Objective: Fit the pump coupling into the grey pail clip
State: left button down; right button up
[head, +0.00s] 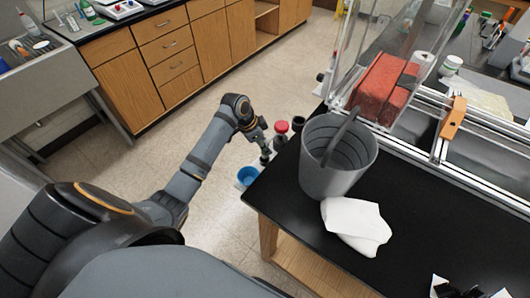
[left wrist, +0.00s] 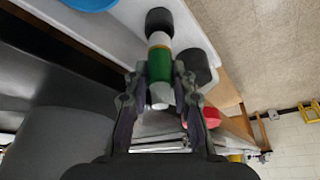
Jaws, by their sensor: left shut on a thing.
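My left gripper (head: 264,153) is at the near-left edge of the black table. In the left wrist view its fingers (left wrist: 159,84) are shut on a cylindrical piece, apparently the pump coupling (left wrist: 160,66), with a green band, white parts and a black end. In the head view the piece is too small to make out. The grey pail (head: 322,178) stands upright on the table, right of my left gripper and apart from it. A dark bar crosses its mouth; I cannot tell whether this is the clip. Dark and white shapes at the bottom right may be my right gripper, cut off by the frame.
A blue bowl (head: 247,176), a red-topped container (head: 281,128) and a black cup (head: 298,123) are close around my left gripper. A white cloth (head: 355,222) lies in front of the pail. A clear-walled frame with red blocks (head: 380,88) stands behind it.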

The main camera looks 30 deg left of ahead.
pick_arm(q)
jog(key=s+a+r+p, duration=0.2)
jog(key=s+r+p, duration=0.3)
jog(key=s+r, duration=0.4)
jog(key=s, duration=0.5)
jog(key=shift+a+r, duration=0.2)
jog(key=shift+r, duration=0.2)
jog(key=shift+w, duration=0.1)
jog(key=shift+f, duration=0.3)
